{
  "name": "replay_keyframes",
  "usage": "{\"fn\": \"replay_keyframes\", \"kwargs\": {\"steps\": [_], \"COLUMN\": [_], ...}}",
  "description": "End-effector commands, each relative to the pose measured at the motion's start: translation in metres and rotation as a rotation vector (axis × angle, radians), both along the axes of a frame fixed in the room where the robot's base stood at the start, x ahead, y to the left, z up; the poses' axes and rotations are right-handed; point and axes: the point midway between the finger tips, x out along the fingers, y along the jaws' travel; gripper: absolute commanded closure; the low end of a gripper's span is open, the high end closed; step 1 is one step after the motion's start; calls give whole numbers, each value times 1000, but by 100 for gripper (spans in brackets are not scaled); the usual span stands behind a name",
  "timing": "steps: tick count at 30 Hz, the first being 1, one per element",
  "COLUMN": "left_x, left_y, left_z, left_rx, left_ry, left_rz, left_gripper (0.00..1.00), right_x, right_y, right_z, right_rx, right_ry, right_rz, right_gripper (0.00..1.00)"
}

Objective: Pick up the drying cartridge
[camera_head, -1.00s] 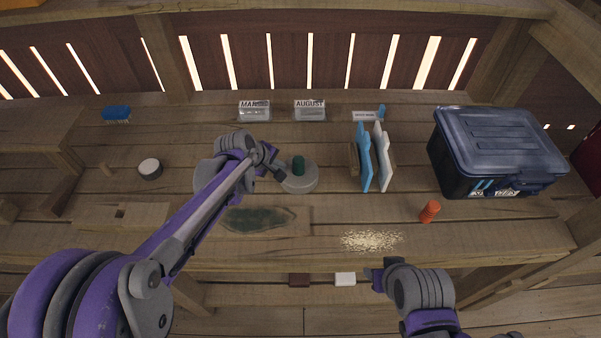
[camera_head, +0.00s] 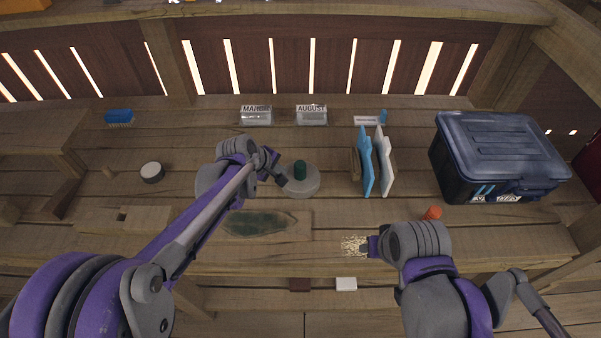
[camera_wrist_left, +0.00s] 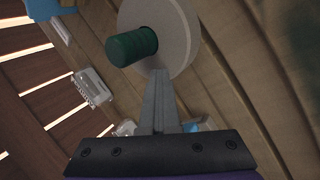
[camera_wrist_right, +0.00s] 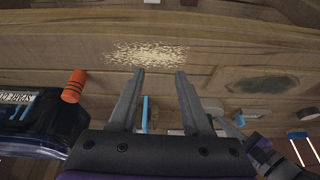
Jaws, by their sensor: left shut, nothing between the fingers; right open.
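An orange ribbed cylinder (camera_head: 432,213), which looks like the drying cartridge, stands on the bench in front of the dark bin. My right arm partly hides it in the head view; it shows fully in the right wrist view (camera_wrist_right: 74,86), left of my fingers. My right gripper (camera_head: 372,247) is open and empty over the pale granules; its two spread fingers show in the right wrist view (camera_wrist_right: 161,72). My left gripper (camera_head: 284,180) is shut and empty beside a round grey lid (camera_head: 305,189) with a green knob (camera_head: 300,170); the left wrist view shows its closed fingers (camera_wrist_left: 159,75).
Pale granules (camera_head: 352,245) lie near the bench's front edge. The blue-lidded bin (camera_head: 500,150) stands at the right. Blue (camera_head: 365,165) and white (camera_head: 385,165) upright panels stand mid-bench. A board with a dark green patch (camera_head: 258,224) lies left of the granules.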

Motion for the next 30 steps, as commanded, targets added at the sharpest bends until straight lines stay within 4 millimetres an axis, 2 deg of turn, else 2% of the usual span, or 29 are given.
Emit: {"fn": "replay_keyframes", "kwargs": {"steps": [1,6,15,21,24,30], "left_x": [0,0,0,0,0,0], "left_y": [-1,-1,-1,-1,-1,-1], "left_z": [0,-1,-1,-1,-1,-1], "left_rx": [0,0,0,0,0,0], "left_ry": [1,1,1,1,1,1], "left_rz": [-1,-1,-1,-2,-2,-1], "left_gripper": [100,100,100,100,100,100], "right_x": [18,72,159,207,225,247], "right_y": [6,27,73,110,128,155], "right_z": [13,47,83,91,90,85], "right_rx": [8,30,49,47,43,31], "right_ry": [19,87,207,283,318,365], "right_rz": [-5,-39,-104,-151,-173,-207], "right_gripper": [52,52,52,52,52,52]}}
